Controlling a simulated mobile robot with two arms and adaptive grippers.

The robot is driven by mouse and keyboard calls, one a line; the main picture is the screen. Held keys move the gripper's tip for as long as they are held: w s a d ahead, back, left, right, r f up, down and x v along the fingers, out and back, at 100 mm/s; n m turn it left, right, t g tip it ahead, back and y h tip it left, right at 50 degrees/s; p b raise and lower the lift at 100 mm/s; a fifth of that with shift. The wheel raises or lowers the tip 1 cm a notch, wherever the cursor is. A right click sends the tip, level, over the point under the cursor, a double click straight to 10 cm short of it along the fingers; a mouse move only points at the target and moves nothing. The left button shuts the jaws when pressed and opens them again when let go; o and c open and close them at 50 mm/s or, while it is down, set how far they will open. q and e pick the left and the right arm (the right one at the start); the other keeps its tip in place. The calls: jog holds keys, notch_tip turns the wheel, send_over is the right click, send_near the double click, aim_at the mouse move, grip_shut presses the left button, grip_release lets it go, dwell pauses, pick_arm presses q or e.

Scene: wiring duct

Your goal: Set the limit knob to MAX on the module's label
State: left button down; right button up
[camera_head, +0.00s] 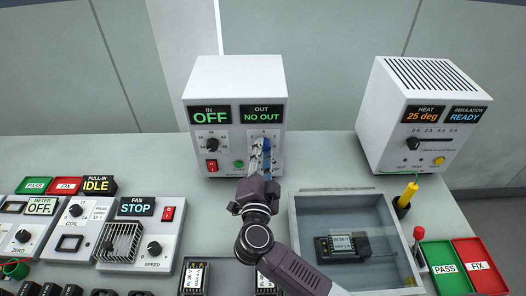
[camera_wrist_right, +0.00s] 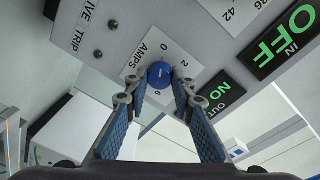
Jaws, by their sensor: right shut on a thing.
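In the head view my right gripper (camera_head: 260,150) covers the knob on the front of the white power box (camera_head: 235,85). A black module (camera_head: 341,246) with a white label lies in a clear-topped grey tray (camera_head: 299,232); its small print is too small to read. My left gripper is not in view.
The power box displays read OFF (camera_head: 209,117) and NO OUT (camera_head: 261,115), with a red switch (camera_head: 212,166) below. Green and red bins (camera_head: 442,257) stand at right.

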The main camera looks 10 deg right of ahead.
grip_shut()
jog(key=shift+m, duration=0.3)
jog(key=m+p, duration=0.2)
jog(key=m, duration=0.2)
jog(key=shift+s+m, duration=0.1)
jog(key=shift+m, duration=0.2)
jog(key=m+p, duration=0.1)
jog(key=m, duration=0.2)
jog(key=shift+g+y, duration=0.3)
jog(key=shift+y, duration=0.1)
jog(key=shift+m+p, duration=0.4)
jog(key=shift+m, duration=1.1)
jog(key=shift+f, duration=0.1)
